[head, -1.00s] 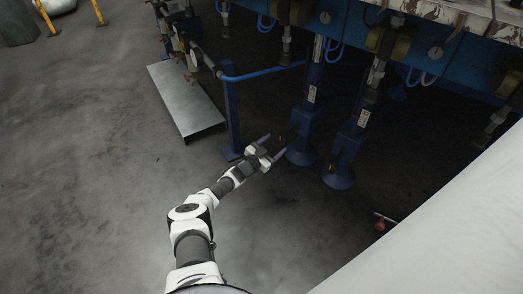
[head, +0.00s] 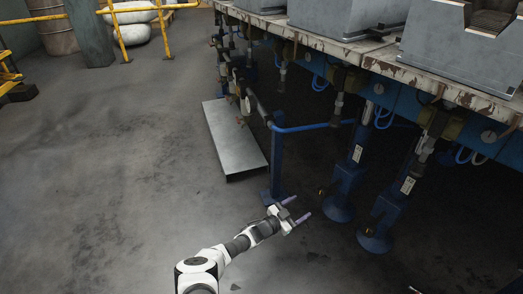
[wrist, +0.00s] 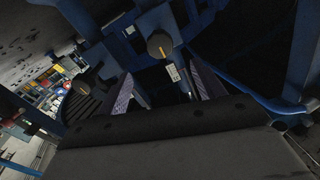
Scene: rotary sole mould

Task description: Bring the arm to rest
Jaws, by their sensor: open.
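My gripper (head: 297,208) is at the end of my white and grey arm, low in the middle of the head view. Its two fingers are spread apart and I see nothing between them. It is in front of the blue legs of the machine, near a blue post (head: 274,165). In the wrist view my gripper (wrist: 160,90) shows both fingers apart, with dark round knobs (wrist: 160,45) on blue parts beyond them. I cannot tell how far off those knobs are.
A blue machine bench (head: 385,75) with grey mould boxes (head: 345,18) on top runs along the right. A grey metal step (head: 235,140) lies on the floor left of the post. Yellow railings (head: 120,30) and white sacks (head: 135,10) stand at the back left. The left floor is open.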

